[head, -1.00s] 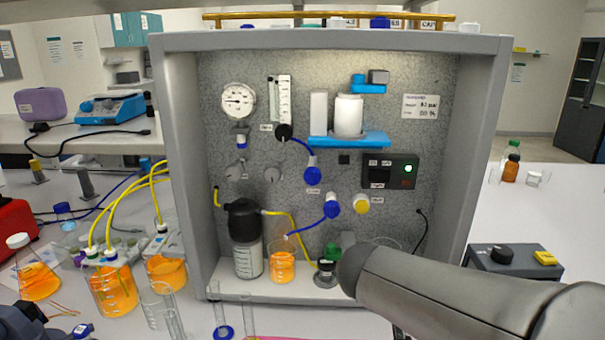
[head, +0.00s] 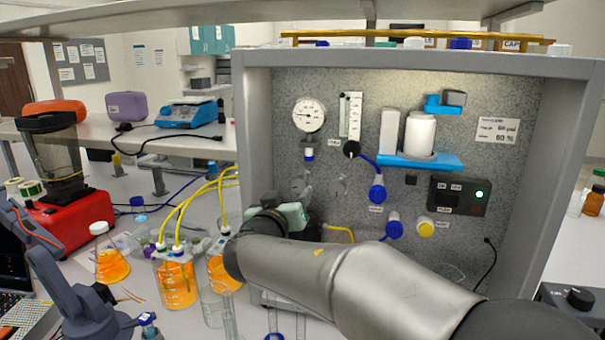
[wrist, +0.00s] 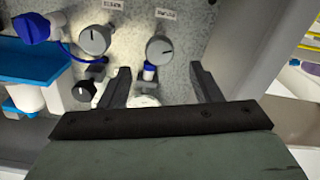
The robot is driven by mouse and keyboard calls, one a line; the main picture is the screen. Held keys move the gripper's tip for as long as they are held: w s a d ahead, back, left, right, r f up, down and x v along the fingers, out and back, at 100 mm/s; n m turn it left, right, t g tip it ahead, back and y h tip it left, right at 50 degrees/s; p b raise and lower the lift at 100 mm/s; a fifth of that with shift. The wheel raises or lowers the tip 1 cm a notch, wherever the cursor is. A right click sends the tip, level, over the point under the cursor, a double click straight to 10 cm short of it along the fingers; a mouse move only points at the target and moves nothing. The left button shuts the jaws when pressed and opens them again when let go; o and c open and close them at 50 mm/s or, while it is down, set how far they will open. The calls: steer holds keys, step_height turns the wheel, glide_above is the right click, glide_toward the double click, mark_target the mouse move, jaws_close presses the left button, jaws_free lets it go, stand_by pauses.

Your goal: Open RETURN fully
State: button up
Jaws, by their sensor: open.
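Two round grey knobs show on the speckled panel in the wrist view, a left one (wrist: 95,40) and a right one (wrist: 160,48). Each has a small white label above it; I cannot read them surely, so which is RETURN is unclear. In the head view the same pair, small and dim, sits below the pressure gauge (head: 309,115): one knob (head: 300,184) and another (head: 338,186). My gripper (wrist: 160,68) is open and empty. Its fingertips point at the panel, with the right knob just beyond the gap between them. My arm hides the lower panel in the head view.
A blue and white fitting (wrist: 150,72) lies between my fingers in the wrist view. A black knob (wrist: 83,90) and blue shelf (wrist: 25,60) are to the left. Yellow tubes (head: 196,195) and orange-filled beakers (head: 177,284) stand left of the frame wall (head: 254,140).

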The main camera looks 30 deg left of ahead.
mark_target(302, 180)
steer(key=p+x, duration=0.4)
steer(key=x, duration=0.6)
steer(key=shift+w, duration=0.25)
steer(key=shift+f, duration=0.1)
steer(key=c, duration=1)
